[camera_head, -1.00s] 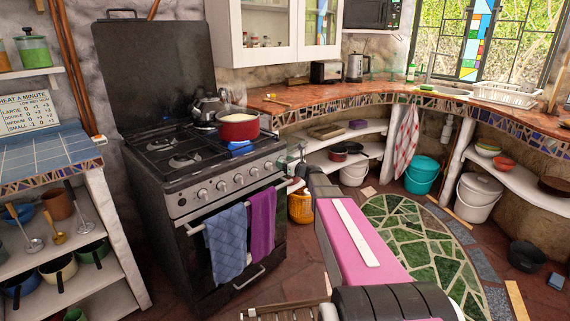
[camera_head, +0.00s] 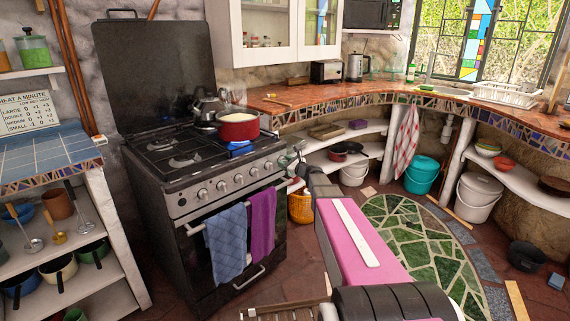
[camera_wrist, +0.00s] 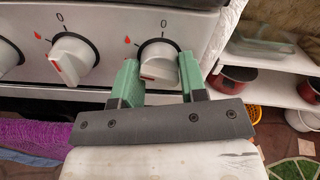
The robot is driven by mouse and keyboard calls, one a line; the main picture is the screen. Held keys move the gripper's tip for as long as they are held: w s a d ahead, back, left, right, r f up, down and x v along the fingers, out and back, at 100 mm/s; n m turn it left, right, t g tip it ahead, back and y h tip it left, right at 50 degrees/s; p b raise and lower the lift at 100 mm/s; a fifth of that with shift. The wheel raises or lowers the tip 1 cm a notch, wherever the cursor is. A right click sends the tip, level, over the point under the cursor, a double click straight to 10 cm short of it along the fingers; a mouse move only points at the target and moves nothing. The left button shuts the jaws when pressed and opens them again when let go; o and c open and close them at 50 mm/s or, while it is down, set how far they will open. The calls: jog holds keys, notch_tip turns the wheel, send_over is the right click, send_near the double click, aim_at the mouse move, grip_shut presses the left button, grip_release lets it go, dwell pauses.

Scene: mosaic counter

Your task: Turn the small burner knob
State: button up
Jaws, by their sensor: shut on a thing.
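The white burner knob (camera_wrist: 160,68) at the right end of the stove front sits between the two green fingers of my gripper (camera_wrist: 158,62) in the wrist view. The fingers are shut on its sides. A red mark shows low on the knob's left side, and a "0" and a red flame mark are printed around it. In the camera_head view my gripper (camera_head: 291,160) is at the right end of the stove's knob row, and the held knob is hard to make out there.
A neighbouring knob (camera_wrist: 73,58) stands just left of my gripper. Blue (camera_head: 226,240) and purple (camera_head: 262,221) towels hang from the oven handle below. A red pot (camera_head: 238,127) and a kettle stand on the stove top. Shelves with pans are at the right.

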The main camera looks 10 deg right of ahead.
jog(key=n, duration=0.6)
jog(key=shift+n, duration=0.3)
jog(key=n, duration=0.6)
jog(key=shift+d+r, duration=0.1)
dwell(0.3)
jog(key=o, duration=0.9)
jog(key=v, duration=1)
jog(key=shift+s+d, duration=0.2)
jog(key=shift+s, duration=0.1)
